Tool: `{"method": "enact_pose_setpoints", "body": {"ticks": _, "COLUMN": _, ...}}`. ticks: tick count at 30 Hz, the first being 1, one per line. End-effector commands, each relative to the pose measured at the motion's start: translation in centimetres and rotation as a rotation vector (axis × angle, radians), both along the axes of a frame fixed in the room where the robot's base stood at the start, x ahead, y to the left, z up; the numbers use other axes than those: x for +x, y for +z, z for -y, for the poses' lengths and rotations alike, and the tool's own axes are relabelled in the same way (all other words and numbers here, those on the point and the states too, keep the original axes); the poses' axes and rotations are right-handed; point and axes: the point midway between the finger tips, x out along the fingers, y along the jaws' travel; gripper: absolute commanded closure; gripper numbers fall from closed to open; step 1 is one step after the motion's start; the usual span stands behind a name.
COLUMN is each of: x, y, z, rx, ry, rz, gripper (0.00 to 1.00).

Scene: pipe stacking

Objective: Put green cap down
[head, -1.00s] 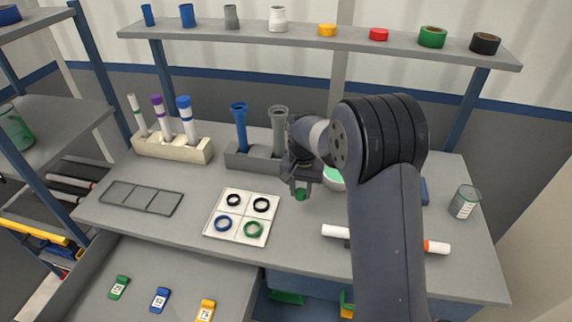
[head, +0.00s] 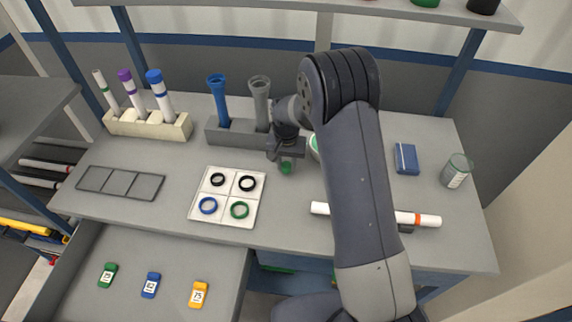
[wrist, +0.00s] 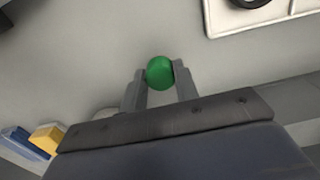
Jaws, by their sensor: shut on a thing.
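The green cap (wrist: 160,72) is a small rounded piece held between the two fingers of my gripper (wrist: 160,82) in the wrist view. My arm hides part of the bench to the right.
The white tray (head: 228,196) holds black, blue and green rings. A white and orange pipe (head: 420,219) lies at right, near a jar (head: 456,171) and a blue box (head: 406,158). Bench around the cap looks clear.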

Motion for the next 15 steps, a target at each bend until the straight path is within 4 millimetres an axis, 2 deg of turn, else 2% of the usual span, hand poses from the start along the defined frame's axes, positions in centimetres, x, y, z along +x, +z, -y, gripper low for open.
{"method": "enact_pose_setpoints", "body": {"ticks": 4, "x": 0.0, "y": -1.7, "z": 0.0, "rx": -0.001, "ry": 0.000, "rz": -0.001, "gripper": 0.92}}
{"method": "enact_pose_setpoints", "body": {"ticks": 14, "x": 0.0, "y": -2.2, "z": 0.0, "rx": 0.000, "ry": 0.000, "rz": 0.001, "gripper": 0.92}}
{"method": "enact_pose_setpoints", "body": {"ticks": 15, "x": 0.0, "y": -2.1, "z": 0.0, "rx": 0.000, "ry": 0.000, "rz": 0.001, "gripper": 0.69}}
